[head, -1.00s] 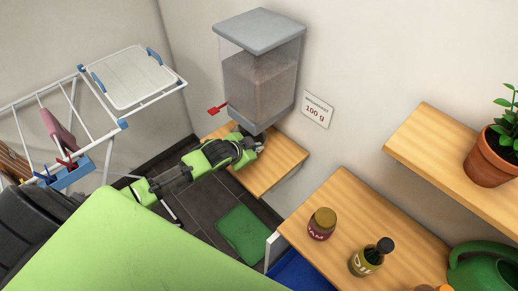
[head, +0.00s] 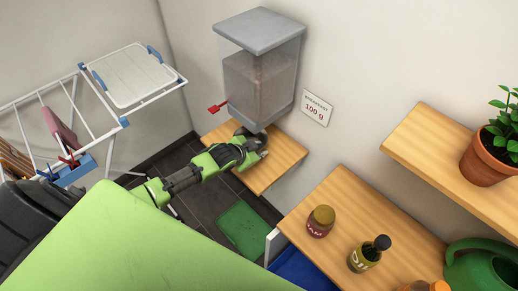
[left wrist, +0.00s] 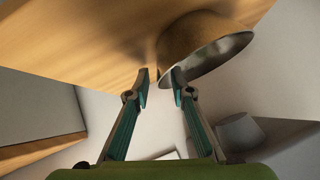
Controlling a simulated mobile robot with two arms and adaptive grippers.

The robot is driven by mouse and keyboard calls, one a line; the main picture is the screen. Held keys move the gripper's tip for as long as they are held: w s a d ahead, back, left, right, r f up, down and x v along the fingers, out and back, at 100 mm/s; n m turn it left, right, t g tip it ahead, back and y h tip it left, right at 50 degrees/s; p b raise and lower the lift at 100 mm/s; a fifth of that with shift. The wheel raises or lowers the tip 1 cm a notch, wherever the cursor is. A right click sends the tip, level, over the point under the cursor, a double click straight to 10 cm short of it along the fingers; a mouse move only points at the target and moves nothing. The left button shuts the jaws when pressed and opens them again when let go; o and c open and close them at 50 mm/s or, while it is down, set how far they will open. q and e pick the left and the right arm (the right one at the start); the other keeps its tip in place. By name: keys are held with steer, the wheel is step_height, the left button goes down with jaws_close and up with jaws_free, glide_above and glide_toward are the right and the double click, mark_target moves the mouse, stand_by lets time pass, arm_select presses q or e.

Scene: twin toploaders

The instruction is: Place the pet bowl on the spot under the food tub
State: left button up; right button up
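The food tub (head: 262,78) is a clear wall-mounted container with a grey lid, brown contents and a red lever (head: 218,107). A wooden shelf (head: 283,160) is below it. My left gripper (head: 261,146) is over this shelf, beneath the tub. In the left wrist view, the pet bowl (left wrist: 192,35) has a brownish outside and a grey inside, and rests against the wooden surface (left wrist: 95,40). The fingers (left wrist: 160,80) are parted at its near rim, with the right finger overlapping the rim. Contact is unclear. In the head view my gripper mostly hides the bowl. My right gripper is out of view.
A wooden counter (head: 345,205) with a jam jar (head: 320,221) and an oil bottle (head: 368,253) is at right. A plant shelf (head: 420,140) is above it. A drying rack (head: 125,122) stands left. A green mat (head: 243,228) lies on the floor.

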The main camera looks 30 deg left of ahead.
arm_select(q)
steer(key=shift+r, duration=0.15)
steer(key=v, duration=1.2)
steer(key=shift+b, duration=0.4)
